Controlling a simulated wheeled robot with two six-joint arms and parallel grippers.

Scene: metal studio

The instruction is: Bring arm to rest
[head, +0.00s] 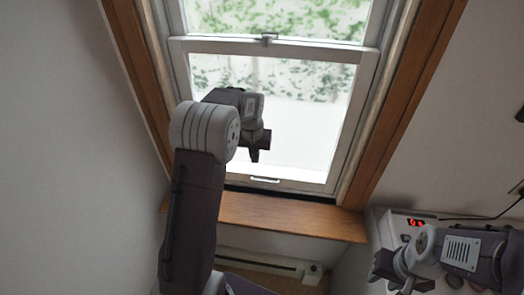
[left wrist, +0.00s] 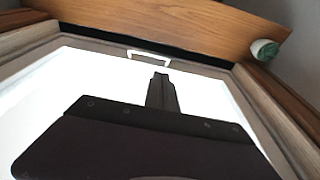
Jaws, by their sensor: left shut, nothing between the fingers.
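My left arm rises up the middle of the head view in front of the window. My left gripper (head: 254,157) hangs at its end, fingers pointing down, with the lower window pane behind it. In the left wrist view the fingers of this gripper (left wrist: 161,78) are together, with nothing between them. They point towards the white window handle (left wrist: 149,58), which also shows in the head view (head: 265,180). I see a gap to the handle in both views. My right gripper (head: 385,268) is at the lower right of the head view, pointing left; its finger opening is unclear.
The wooden window sill (head: 290,217) runs below the window (head: 300,110). A white baseboard heater (head: 255,262) is under it. A white appliance (head: 395,224) with a red lit display stands at the right, close to my right arm. Bare walls flank the window.

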